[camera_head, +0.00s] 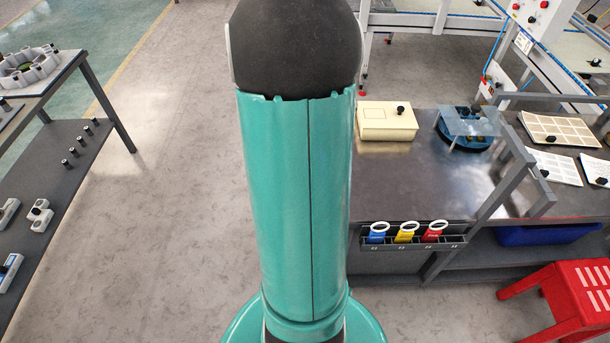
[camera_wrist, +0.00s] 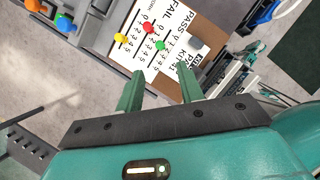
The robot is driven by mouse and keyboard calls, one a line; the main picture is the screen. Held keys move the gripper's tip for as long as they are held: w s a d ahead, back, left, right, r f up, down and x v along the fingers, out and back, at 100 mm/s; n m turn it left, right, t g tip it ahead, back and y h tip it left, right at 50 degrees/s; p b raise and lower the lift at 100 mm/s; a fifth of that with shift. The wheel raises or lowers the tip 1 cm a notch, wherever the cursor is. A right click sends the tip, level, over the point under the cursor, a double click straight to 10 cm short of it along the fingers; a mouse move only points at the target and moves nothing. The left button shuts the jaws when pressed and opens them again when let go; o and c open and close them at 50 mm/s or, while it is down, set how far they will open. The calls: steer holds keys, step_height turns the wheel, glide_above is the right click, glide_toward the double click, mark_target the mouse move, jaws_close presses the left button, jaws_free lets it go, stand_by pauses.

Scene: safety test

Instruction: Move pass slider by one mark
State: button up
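In the wrist view a white scoring card (camera_wrist: 187,68) carries columns of digits and the words PASS and FAIL. A green knob (camera_wrist: 160,45) sits nearest the PASS column. A red knob (camera_wrist: 147,22) and a yellow knob (camera_wrist: 121,37) sit on the other digit columns. The exact mark under the green knob is too small to tell. My gripper (camera_wrist: 158,73) is open and empty, its two green fingers apart, below the card in the picture. The green knob lies beyond the fingertips, roughly in line with the gap. I cannot make out the card in the head view.
Blue (camera_wrist: 66,22) and orange (camera_wrist: 33,4) knobs lie at upper left. In the head view, a dark table (camera_head: 400,190) at right bears a cream box (camera_head: 386,122); a red stool (camera_head: 577,290) stands in front. My arm hides the middle.

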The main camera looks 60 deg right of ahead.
steer(key=x, duration=1.1)
steer(key=shift+a, duration=0.1)
jaws_close()
